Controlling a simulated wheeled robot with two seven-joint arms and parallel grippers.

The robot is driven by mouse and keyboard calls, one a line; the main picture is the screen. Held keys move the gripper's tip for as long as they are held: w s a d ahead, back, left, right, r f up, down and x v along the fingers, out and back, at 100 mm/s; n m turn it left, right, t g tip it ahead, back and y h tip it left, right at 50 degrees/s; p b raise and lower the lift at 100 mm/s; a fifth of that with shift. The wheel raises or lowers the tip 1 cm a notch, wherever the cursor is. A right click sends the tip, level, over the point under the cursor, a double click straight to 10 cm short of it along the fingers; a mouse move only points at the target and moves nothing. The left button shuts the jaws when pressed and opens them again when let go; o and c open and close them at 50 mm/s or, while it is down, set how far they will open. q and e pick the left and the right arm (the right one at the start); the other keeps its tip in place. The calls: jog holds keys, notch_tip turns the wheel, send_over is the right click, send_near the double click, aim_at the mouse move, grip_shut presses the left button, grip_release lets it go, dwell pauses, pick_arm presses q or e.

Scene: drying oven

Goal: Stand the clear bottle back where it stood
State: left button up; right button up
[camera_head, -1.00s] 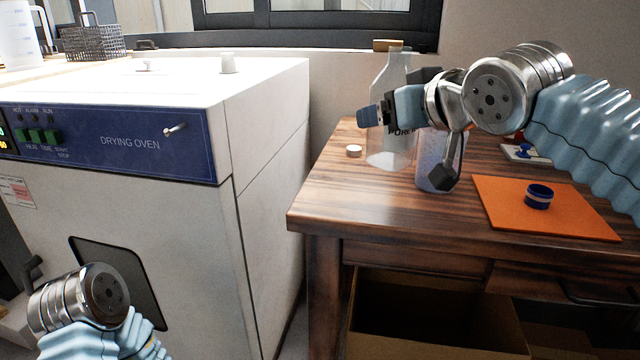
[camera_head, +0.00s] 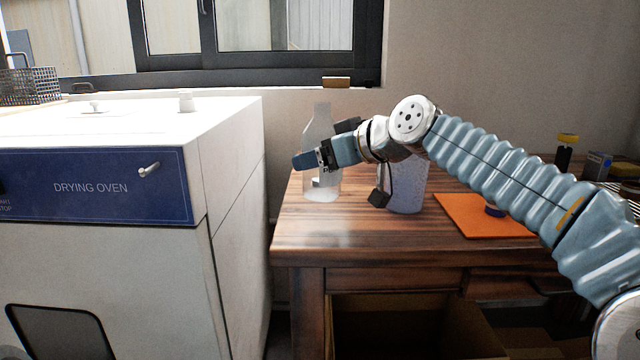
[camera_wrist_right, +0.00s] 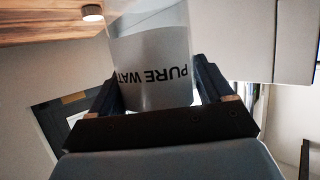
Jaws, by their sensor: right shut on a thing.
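The clear bottle (camera_head: 321,122) is upright near the left side of the wooden table (camera_head: 330,235). My right gripper (camera_head: 312,160) is shut on its body. In the right wrist view, the bottle (camera_wrist_right: 160,60) sits between both fingers, with its "PURE WAT…" label upside down in the picture. I cannot tell whether its base touches the table. A small pale cap (camera_wrist_right: 92,12) lies on the tabletop in the wrist view. My left gripper is out of view.
A speckled container (camera_head: 408,188) stands close to the bottle's right, partly behind my right wrist. An orange mat (camera_head: 470,222) with a blue ring (camera_head: 495,211) lies further right. The drying oven (camera_head: 232,165) stands left of the table, across a narrow gap. The front left tabletop is clear.

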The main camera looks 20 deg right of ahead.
jog(key=shift+w+f, duration=0.4)
jog(key=shift+f, duration=0.1)
jog(key=f, duration=0.1)
jog(key=f+b, duration=0.1)
jog(key=f, duration=0.1)
jog(key=shift+w+f+b, duration=0.25)
jog(key=shift+f+b, duration=0.05)
jog(key=shift+f, duration=0.15)
jog(key=o, duration=1.2)
